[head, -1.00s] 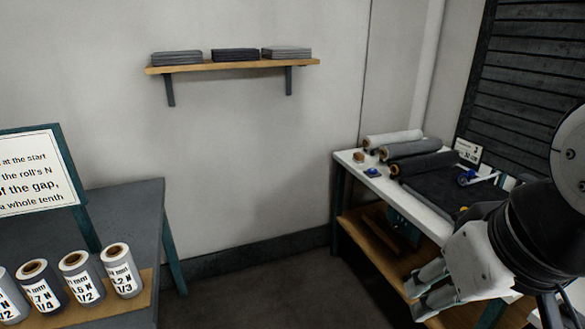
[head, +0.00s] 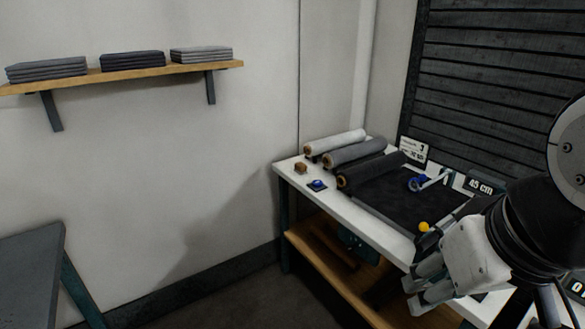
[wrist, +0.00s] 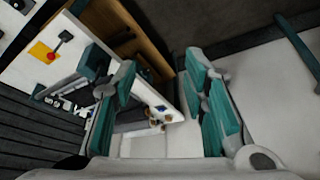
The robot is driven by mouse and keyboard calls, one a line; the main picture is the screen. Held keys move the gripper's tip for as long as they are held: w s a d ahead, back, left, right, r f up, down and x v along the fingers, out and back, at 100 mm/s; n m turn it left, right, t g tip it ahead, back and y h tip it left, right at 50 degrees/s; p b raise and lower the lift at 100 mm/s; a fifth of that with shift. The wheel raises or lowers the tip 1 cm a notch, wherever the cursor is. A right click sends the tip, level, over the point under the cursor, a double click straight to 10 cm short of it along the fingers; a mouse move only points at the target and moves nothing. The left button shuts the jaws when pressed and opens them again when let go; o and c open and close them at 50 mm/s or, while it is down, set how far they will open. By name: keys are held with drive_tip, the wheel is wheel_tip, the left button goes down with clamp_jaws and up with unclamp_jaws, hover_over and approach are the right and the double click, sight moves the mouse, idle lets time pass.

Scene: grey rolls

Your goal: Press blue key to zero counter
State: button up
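The blue key (head: 317,185) is a small blue button on a dark base, on the white table's near left part. A display reading 45 cm (head: 481,185) stands at the table's back right. My gripper (head: 412,296) is in front of the table in the head view, apart from the key. In the wrist view my gripper (wrist: 160,72) has its two teal fingers wide apart with nothing between the tips.
A yellow knob (head: 424,227) is near the front edge. A wooden lower shelf (head: 330,265) sits below. A grey table (head: 30,265) stands at left; the floor between is clear.

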clamp_jaws()
idle(1.1)
